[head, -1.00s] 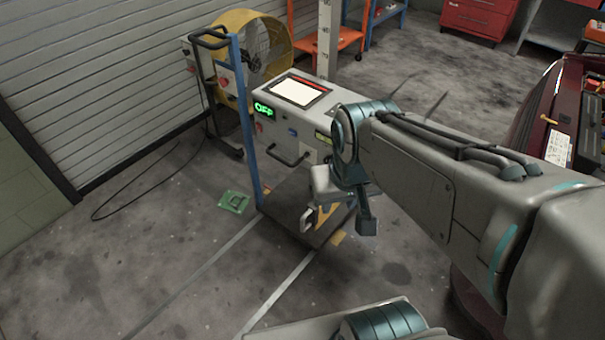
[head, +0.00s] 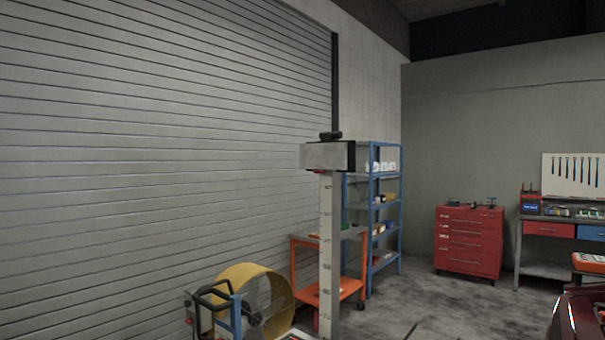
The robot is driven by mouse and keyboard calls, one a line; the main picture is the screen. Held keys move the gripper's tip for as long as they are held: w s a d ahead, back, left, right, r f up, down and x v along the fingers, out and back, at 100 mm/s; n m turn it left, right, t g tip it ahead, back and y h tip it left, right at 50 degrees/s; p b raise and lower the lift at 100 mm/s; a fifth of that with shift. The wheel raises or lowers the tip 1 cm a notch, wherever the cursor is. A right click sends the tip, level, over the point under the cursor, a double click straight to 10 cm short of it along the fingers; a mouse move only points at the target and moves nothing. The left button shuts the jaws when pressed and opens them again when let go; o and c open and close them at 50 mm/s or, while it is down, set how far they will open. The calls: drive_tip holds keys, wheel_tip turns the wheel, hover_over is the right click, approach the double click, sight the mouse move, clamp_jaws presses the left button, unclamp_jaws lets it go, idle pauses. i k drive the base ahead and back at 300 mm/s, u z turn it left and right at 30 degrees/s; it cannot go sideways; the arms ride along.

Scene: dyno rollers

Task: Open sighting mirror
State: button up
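A tall pale column (head: 329,255) with scale marks stands left of a blue shelf. A grey box-shaped head (head: 326,156) sits on top of it. A small dark piece (head: 330,136) lies on that head. It may be the sighting mirror, but it is too small to tell whether it is open or folded. A bit of red shows under the head's left end. My gripper and arm are out of view.
A yellow fan (head: 256,302) and a blue-posted handle (head: 215,297) stand at the lower left, before the shutter (head: 160,150). An orange cart (head: 302,270) and blue shelf (head: 386,220) stand behind the column. A red tool chest (head: 468,242) is further right. A dark red car (head: 580,315) edges in lower right.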

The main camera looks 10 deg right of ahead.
sight(339, 156)
drive_tip(key=u, duration=1.1)
drive_tip(key=i, duration=2.4)
drive_tip(key=z, duration=3.35)
